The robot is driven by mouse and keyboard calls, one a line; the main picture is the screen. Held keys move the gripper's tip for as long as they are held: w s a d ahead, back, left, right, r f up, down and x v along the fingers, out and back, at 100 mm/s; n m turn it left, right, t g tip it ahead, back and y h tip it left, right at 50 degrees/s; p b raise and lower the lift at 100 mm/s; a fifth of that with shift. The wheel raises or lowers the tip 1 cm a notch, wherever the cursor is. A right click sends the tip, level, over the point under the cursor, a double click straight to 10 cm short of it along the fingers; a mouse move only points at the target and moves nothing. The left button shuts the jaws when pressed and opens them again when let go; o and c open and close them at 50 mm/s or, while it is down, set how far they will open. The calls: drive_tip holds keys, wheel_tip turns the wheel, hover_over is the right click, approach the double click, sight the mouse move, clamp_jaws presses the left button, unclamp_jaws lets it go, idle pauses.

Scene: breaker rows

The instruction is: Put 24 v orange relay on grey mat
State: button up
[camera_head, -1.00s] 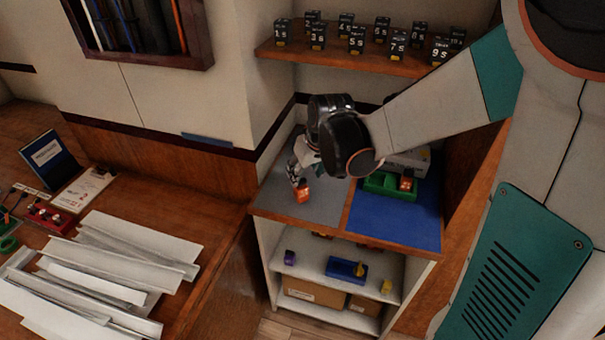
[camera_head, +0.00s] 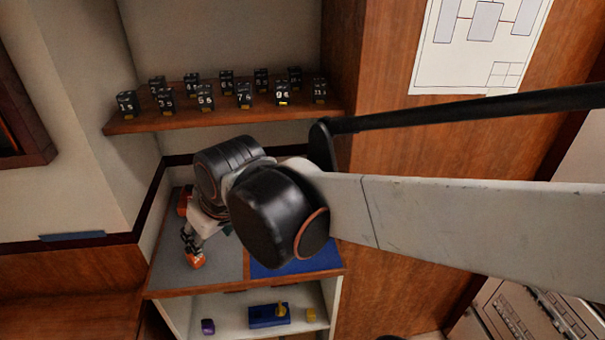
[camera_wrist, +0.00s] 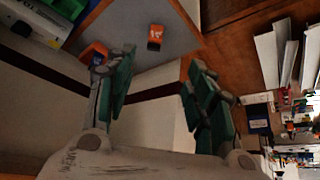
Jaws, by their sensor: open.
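An orange relay (camera_head: 196,262) sits on the grey mat (camera_head: 176,268), near its front. It also shows in the wrist view (camera_wrist: 155,37) with pale markings too small to read. A second orange block (camera_head: 185,200) is near the back of the grey mat; in the wrist view it shows (camera_wrist: 95,52) partly behind one finger. My gripper (camera_head: 192,246) is over the grey mat by the front relay. In the wrist view my gripper (camera_wrist: 160,62) has its fingers wide apart with nothing between them.
A blue mat (camera_head: 290,266) lies right of the grey one, partly hidden by my arm. A green tray (camera_wrist: 68,8) shows at the wrist view's corner. A shelf (camera_head: 230,117) with numbered black blocks is above. A lower shelf holds a blue tray (camera_head: 268,316).

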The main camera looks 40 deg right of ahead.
drive_tip(key=s+t, duration=0.1)
drive_tip(key=s, duration=0.5)
drive_tip(key=shift+s+r+m, duration=0.25)
drive_tip(key=shift+r+m, duration=0.05)
idle(0.8)
